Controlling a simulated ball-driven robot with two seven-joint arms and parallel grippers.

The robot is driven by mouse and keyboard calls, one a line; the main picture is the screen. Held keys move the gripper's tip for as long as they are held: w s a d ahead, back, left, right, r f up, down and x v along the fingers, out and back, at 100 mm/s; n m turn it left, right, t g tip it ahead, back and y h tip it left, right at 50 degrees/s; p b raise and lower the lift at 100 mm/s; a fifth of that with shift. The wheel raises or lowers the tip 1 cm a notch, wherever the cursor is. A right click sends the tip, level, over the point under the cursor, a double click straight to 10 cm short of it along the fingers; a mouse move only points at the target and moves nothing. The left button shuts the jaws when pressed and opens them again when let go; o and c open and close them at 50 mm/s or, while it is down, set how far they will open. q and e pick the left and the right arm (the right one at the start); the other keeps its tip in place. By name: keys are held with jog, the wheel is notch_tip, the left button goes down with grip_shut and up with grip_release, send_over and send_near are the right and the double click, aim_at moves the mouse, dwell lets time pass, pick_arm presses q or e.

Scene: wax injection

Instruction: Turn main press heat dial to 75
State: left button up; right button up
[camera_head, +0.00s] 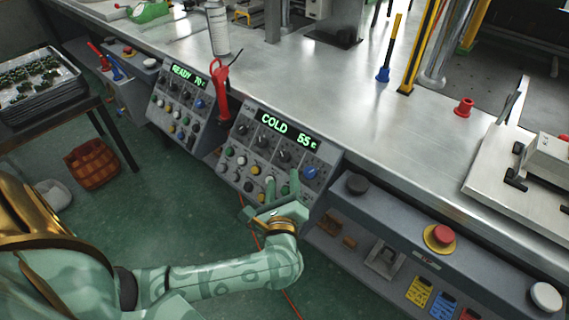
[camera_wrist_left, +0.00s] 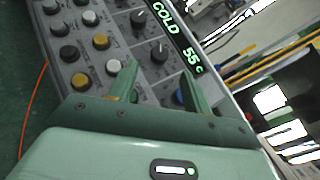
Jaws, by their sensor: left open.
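The main press control panel (camera_head: 262,150) leans on the front of the steel bench, with a green display (camera_head: 288,132) reading "COLD 55 c". Below the display is a row of black knobs, one of them a black dial (camera_head: 285,156), and a blue dial (camera_head: 310,172) at the row's right end. My left gripper (camera_head: 282,186) is open and empty in front of the panel's lower right part. In the left wrist view a black dial (camera_wrist_left: 159,51) shows just beyond and between the spread fingertips (camera_wrist_left: 158,66). The blue dial is partly hidden behind the right finger. My right gripper is not in view.
A second panel (camera_head: 180,105) reading "READY 70" stands to the left, with a red handle tool (camera_head: 221,90) between the panels. A red button on a yellow base (camera_head: 439,237) is on the bench front to the right. Green floor (camera_head: 150,215) is open below.

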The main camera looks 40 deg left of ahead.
aim_at(283, 158)
pick_arm(q)
jog(key=b+x, duration=0.1)
jog(key=x, duration=0.6)
jog(key=shift+a, duration=0.1)
jog(key=c, duration=1)
